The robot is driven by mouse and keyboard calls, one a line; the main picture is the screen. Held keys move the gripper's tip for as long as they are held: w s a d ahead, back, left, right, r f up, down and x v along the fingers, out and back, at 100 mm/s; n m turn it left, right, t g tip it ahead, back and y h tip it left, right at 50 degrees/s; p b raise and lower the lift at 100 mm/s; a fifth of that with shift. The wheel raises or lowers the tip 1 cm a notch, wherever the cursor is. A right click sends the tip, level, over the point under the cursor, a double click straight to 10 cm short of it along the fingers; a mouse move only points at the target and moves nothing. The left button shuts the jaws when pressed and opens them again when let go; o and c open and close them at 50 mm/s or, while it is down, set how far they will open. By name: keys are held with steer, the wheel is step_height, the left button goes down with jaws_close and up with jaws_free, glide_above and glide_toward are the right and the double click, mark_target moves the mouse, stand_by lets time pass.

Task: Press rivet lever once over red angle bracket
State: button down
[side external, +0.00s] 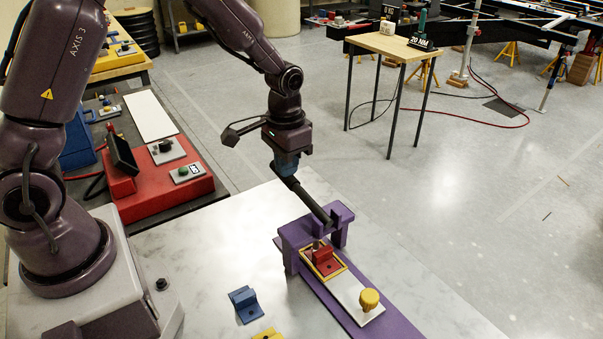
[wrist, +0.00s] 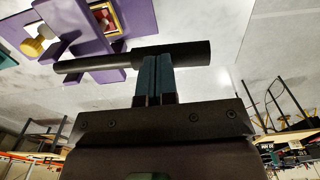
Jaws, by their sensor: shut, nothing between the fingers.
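The red angle bracket (side external: 325,262) sits in a yellow-edged nest on a white slide, at the purple rivet press (side external: 299,238). It shows partly in the wrist view (wrist: 104,14). The dark rivet lever (side external: 307,197) runs from the press up and left to my gripper. In the wrist view the lever's thick grip (wrist: 192,53) lies across my fingertips. My gripper (side external: 287,170) is shut, its blue fingers (wrist: 154,76) together with nothing between them. The fingertips are at the lever's grip; I cannot tell whether they touch it.
A yellow knob (side external: 369,299) stands on the slide's near end. A blue bracket (side external: 245,304) and a yellow bracket (side external: 268,334) lie on the pale table left of the press. A red control box (side external: 165,180) stands further left. The tabletop between is clear.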

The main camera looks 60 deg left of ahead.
step_height(320, 180, up, 9)
stand_by(1.0)
steer(key=s+d+r+t, duration=0.1)
steer(key=s+r+t, duration=0.1)
steer(key=s+r, duration=0.3)
steer(key=s+d+r+t, duration=0.2)
steer(key=s+r, duration=0.4)
steer(key=s, duration=0.7)
steer(key=shift+s+r+t, duration=0.2)
steer(key=shift+t, duration=0.6)
